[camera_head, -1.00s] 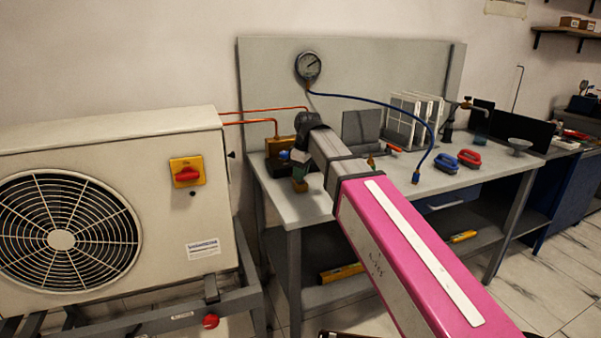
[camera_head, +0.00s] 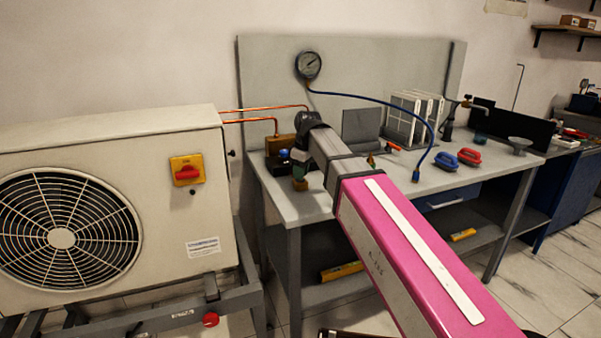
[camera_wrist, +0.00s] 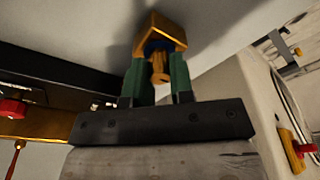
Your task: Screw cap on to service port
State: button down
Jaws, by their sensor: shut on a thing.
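My gripper (camera_wrist: 158,82) has two green fingers, shut on a small brass-coloured piece with blue on it, which I take to be the cap (camera_wrist: 158,68). A larger brass-coloured block (camera_wrist: 165,28) shows just beyond the fingertips, against the grey bench surface. In the head view the green fingers (camera_head: 300,172) point down over the left front of the bench, with the brownish block below them. The brass fitting (camera_head: 281,145) with copper pipes stands behind and to the left. I cannot make out the service port's opening; my wrist and fingers cover part of this area.
The outdoor unit (camera_head: 110,200) with its red switch (camera_head: 187,172) stands left of the bench (camera_head: 400,195). A gauge (camera_head: 308,65) hangs on the back panel, its blue hose (camera_head: 390,102) looping down. Red-and-blue clamps (camera_head: 447,161) lie at right. The bench's front middle has free room.

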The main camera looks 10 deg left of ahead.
jog(key=m, duration=0.5)
jog(key=shift+t, duration=0.4)
jog(key=shift+m+h, duration=0.3)
jog(key=shift+m, duration=0.1)
jog(key=m, duration=0.4)
jog(key=shift+m+h, duration=0.3)
jog(key=shift+m+t, duration=0.3)
jog(key=shift+m, duration=0.4)
jog(key=m, duration=0.3)
jog(key=shift+w+m+h, duration=0.1)
jog(key=shift+m+h, duration=0.3)
